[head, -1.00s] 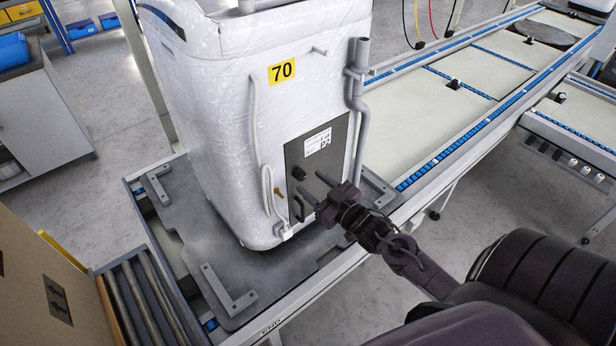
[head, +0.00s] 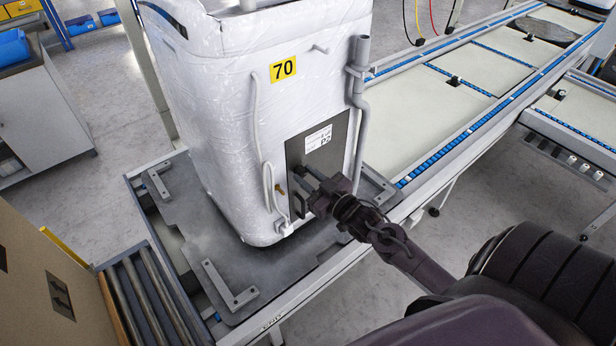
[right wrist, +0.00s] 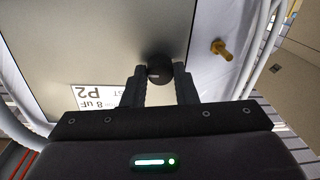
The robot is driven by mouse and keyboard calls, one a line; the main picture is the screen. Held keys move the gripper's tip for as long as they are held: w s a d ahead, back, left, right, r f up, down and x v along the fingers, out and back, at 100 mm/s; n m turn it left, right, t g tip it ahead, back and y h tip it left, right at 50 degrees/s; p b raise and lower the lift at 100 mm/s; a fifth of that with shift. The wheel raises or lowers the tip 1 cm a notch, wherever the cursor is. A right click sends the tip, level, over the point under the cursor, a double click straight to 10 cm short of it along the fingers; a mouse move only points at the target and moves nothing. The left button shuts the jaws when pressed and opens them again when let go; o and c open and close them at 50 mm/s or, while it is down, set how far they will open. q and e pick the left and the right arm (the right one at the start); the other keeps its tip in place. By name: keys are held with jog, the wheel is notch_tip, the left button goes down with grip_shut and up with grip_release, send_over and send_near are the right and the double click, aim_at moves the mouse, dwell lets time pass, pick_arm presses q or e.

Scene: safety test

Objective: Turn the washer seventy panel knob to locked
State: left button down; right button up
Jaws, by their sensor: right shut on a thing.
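The washer (head: 215,120) is a white, plastic-wrapped unit with a yellow "70" label (head: 283,69). Its dark panel (head: 338,160) carries a white sticker marked P2 (head: 319,138). In the right wrist view the panel (right wrist: 90,40) appears upside down, with the round black knob (right wrist: 159,69) between my fingertips. My right gripper (head: 304,182) is at the panel's lower left; it also shows in the right wrist view (right wrist: 160,80), shut on the knob. In the head view the gripper covers the knob. The knob's position marking cannot be read. My left gripper is out of view.
A brass fitting (right wrist: 222,50) sticks out beside the panel. Grey hoses (head: 361,110) run along the washer's face. The washer stands on a grey pallet plate (head: 190,250) on a conveyor. A cardboard box (head: 45,270) is at the lower left.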

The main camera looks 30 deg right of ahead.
jog(key=shift+m, duration=0.4)
jog(key=m+p, duration=0.1)
jog(key=m, duration=0.1)
jog(key=shift+m+p, duration=0.4)
jog(key=m+p, duration=0.2)
jog(key=m, duration=0.3)
jog(key=shift+m+t, duration=0.3)
jog(key=m+p, duration=0.2)
jog(key=m, duration=0.2)
jog(key=shift+m+h, duration=0.3)
jog(key=shift+m, duration=0.1)
jog(key=shift+a+m+p, duration=0.1)
jog(key=shift+m+p, duration=0.8)
jog(key=shift+m, duration=1.4)
jog(key=shift+f+h, duration=0.1)
jog(key=shift+h, duration=0.2)
jog(key=o, duration=1)
